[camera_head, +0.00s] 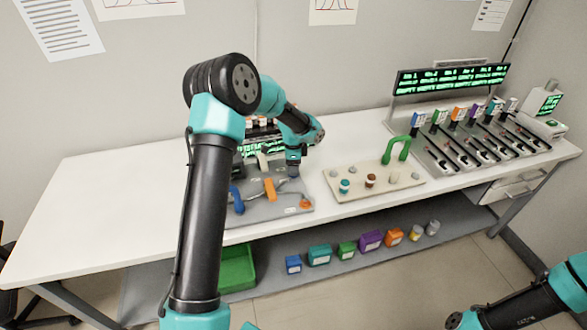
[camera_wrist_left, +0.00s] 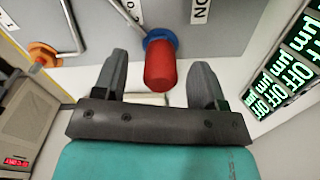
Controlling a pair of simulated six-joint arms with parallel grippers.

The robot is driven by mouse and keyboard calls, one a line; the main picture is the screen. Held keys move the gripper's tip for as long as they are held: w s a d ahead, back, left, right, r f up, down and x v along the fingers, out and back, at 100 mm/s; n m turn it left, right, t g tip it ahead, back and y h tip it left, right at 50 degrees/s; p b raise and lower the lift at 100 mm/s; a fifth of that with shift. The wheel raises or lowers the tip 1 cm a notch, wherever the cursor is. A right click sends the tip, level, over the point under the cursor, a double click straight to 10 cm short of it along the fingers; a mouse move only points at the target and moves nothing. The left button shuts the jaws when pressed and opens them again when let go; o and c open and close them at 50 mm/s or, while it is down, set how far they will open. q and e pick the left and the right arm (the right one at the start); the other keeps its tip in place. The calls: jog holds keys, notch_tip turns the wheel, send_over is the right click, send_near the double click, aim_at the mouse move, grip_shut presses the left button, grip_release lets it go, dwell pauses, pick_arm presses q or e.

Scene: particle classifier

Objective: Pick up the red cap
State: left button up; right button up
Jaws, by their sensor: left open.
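The red cap (camera_wrist_left: 160,68) is a short red cylinder in the left wrist view, with a blue ring (camera_wrist_left: 160,38) around its far end at the grey panel. My left gripper (camera_wrist_left: 161,64) is open, with one dark finger on each side of the cap and a visible gap on both sides. In the head view my left gripper (camera_head: 293,170) is low over the grey panel (camera_head: 262,212) on the table. I cannot make out the cap in the head view. My right arm shows at the bottom right, but its gripper is not visible.
The panel carries an orange handle (camera_head: 270,188), a blue handle (camera_head: 237,200) and an orange knob (camera_head: 305,203). The table's left side (camera_head: 110,205) is clear.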

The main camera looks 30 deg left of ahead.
pick_arm(q)
jog(key=shift+f, duration=0.95)
jog(key=c, duration=0.9)
